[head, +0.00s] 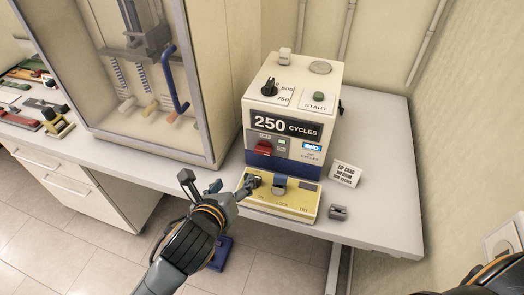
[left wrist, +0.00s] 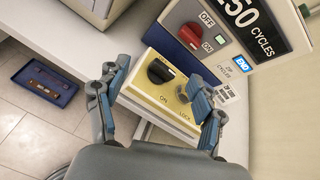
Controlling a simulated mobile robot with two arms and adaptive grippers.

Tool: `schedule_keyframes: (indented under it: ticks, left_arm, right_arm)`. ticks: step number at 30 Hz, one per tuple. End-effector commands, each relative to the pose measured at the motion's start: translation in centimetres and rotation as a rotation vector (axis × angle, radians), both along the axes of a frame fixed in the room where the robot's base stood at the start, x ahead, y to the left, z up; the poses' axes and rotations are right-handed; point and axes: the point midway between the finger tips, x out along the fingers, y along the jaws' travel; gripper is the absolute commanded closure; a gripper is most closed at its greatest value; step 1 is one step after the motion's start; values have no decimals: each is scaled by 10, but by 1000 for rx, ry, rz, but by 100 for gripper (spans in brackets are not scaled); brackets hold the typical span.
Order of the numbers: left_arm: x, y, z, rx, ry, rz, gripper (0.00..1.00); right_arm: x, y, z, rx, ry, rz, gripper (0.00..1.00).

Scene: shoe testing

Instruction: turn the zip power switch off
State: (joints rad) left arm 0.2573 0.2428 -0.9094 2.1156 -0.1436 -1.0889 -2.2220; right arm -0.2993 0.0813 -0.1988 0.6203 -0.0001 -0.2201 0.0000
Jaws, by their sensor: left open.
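The cream test machine (head: 290,112) stands on the bench and reads 250 CYCLES. Its front has a red rocker-like switch (head: 263,147) next to OFF and ON labels, also in the left wrist view (left wrist: 190,35); a small green light (left wrist: 220,39) is beside it. In front is a yellow box (head: 290,205) with a black knob (left wrist: 160,70) and ON and LOCK labels. My left gripper (head: 218,183) is open and empty at the left front of the yellow box. In the left wrist view its fingers (left wrist: 156,85) spread to either side of the box's knob.
A glass-fronted cabinet (head: 155,143) stands left of the machine. A small card (head: 345,174) and a grey block (head: 338,212) are to the right. A blue tray (left wrist: 45,80) is low down at left. The bench (head: 385,180) is clear at far right.

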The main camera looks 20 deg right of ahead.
Motion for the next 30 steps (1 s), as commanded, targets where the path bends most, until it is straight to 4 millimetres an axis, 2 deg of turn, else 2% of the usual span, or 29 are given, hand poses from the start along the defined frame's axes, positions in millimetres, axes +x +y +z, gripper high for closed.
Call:
schedule_keyframes:
  ticks: [1,3,9,14,24,30]
  left_arm:
    - [-4,-7,16,70,-78,-68,32]
    - [-9,-14,29,153,-160,-139,32]
    - [-14,-23,42,249,-256,-219,32]
    - [0,-33,35,251,-254,-218,32]
    - [51,-68,10,247,-252,-218,32]
    - [75,-83,-3,247,-252,-217,32]
  right_arm:
    - [0,0,1,0,0,0,100]
    - [0,0,1,1,0,-1,100]
    - [0,1,2,2,0,-1,100]
    - [-1,2,5,2,0,-1,100]
    - [-1,3,13,4,1,-1,100]
    - [-1,3,16,4,1,0,100]
